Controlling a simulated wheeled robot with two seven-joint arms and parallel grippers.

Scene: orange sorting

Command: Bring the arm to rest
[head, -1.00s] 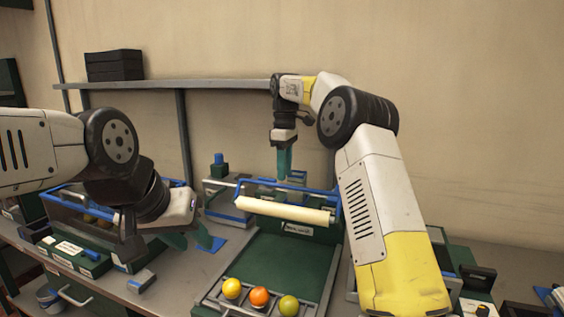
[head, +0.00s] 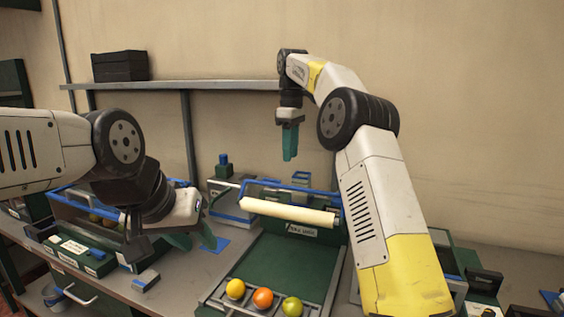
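My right arm rises from the lower right and bends over at the top. Its gripper (head: 290,143) hangs fingers-down in front of the wall, above the tray with the pale roller, touching nothing. Its teal fingers overlap in this view, so the gap between them is unclear. My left arm comes in from the left. Its gripper (head: 196,240) is low over the bench, left of the green tray, with teal fingers spread apart and nothing seen between them.
A yellow ball (head: 235,289), an orange one (head: 263,298) and a green one (head: 292,307) lie in a row on the green tray (head: 270,262). A pale roller (head: 290,212) crosses its back. A shelf (head: 220,85) with black boxes (head: 120,66) runs along the wall.

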